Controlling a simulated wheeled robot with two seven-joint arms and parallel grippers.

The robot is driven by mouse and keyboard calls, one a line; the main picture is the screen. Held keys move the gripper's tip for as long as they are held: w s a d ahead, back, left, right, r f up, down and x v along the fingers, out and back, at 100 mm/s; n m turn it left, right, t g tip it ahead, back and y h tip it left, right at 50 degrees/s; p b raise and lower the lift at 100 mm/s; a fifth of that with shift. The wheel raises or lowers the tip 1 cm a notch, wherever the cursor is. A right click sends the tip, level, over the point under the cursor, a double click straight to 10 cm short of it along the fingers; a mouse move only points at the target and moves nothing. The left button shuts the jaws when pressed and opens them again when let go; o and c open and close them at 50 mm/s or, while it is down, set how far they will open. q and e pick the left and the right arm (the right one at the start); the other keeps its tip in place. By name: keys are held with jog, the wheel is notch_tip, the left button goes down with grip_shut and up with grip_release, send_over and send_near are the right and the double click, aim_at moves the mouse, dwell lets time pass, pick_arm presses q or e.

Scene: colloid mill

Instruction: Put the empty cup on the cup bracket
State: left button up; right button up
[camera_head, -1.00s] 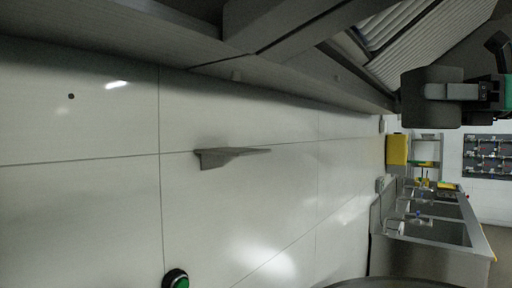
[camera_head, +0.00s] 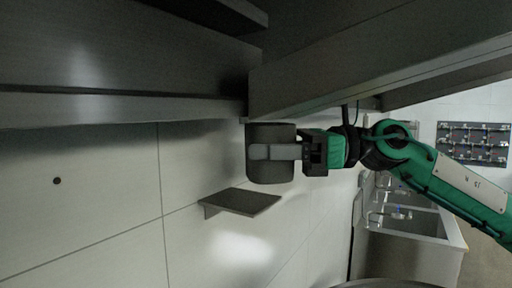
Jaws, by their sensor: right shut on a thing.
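The cup (camera_head: 270,172) is a dark grey cylinder, roughly upright. My right gripper (camera_head: 274,152) comes in from the right and is shut on the cup, with its light grey fingers across the cup's side. The cup bracket (camera_head: 240,201) is a small dark grey shelf on the white wall. What is inside the cup is hidden. My left gripper is not in view.
A large grey metal structure (camera_head: 120,70) hangs over the scene, its lower edge close to the cup's top. A steel sink counter (camera_head: 415,228) stands at the right. A dark rack (camera_head: 473,143) is on the far wall.

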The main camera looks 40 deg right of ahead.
aim_at(249, 169)
jog(key=shift+w+a+p, duration=0.3)
jog(key=shift+a+p, duration=0.2)
jog(key=shift+a, duration=0.1)
notch_tip(249, 169, down, 3)
jog(key=shift+f+b, duration=0.15)
jog(key=shift+b, duration=0.7)
jog(key=shift+f, duration=0.15)
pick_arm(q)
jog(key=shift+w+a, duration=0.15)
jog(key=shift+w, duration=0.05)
pick_arm(e)
jog(key=shift+f, duration=0.15)
jog(key=o, duration=1.1)
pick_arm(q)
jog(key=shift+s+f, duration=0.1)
pick_arm(e)
jog(key=shift+r, duration=0.2)
